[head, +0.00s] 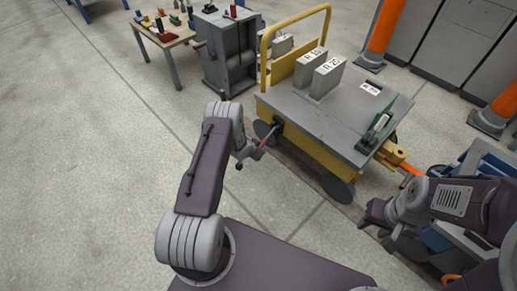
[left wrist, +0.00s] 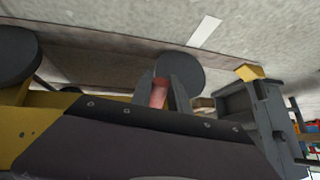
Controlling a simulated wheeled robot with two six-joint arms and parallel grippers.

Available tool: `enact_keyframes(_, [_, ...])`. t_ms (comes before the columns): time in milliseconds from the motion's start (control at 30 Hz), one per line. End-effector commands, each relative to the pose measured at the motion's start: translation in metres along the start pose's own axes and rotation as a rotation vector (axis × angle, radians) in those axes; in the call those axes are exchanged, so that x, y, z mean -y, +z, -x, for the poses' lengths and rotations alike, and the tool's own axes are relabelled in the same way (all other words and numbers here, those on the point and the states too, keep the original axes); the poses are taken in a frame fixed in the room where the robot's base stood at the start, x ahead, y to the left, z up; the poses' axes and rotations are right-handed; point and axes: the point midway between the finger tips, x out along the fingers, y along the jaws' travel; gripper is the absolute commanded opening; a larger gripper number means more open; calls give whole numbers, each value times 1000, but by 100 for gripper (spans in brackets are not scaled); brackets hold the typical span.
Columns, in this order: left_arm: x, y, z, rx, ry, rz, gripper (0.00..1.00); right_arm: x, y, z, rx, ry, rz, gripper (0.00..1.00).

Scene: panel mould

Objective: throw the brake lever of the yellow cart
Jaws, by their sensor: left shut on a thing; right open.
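The yellow cart (head: 335,150) stands right of centre in the head view, with a grey deck and a yellow push bar. Its brake lever, with a red grip (head: 268,139), sticks out from a dark mount (head: 277,125) on the near side. My left gripper (head: 257,154) is shut on the lever's grip, and the fingers partly hide it. In the left wrist view the red grip (left wrist: 159,93) shows between the two fingers, with the cart's yellow side (left wrist: 40,120) at left. My right gripper (head: 378,224) is open and empty, in front of the cart's right end.
A grey machine (head: 228,55) stands behind the cart's left end, and a small table (head: 165,38) with coloured parts is farther left. Open floor (head: 90,190) lies at left.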

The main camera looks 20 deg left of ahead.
Motion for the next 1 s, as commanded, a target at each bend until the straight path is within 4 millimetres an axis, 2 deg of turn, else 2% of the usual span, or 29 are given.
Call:
enact_keyframes(33, [0, -2, -1, -4, 0, -2, 27, 0, 0, 0, 0, 0, 0, 41])
enact_keyframes(100, [0, -1, -1, -4, 0, -1, 43, 0, 0, 0, 0, 0, 0, 41])
enact_keyframes(433, [0, -2, 5, -1, 0, 0, 43, 0, 0, 5, 0, 0, 0, 41])
enact_keyframes(633, [2, -7, 50, 0, 0, 2, 43, 1, -4, 41, 0, 0, 0, 41])
enact_keyframes(800, [1, -5, 81, 0, 0, 1, 43, 1, -6, 61, 0, 0, 0, 41])
enact_keyframes(1000, [0, -1, 91, -2, 0, -1, 43, 1, -7, 65, 0, 0, 0, 41])
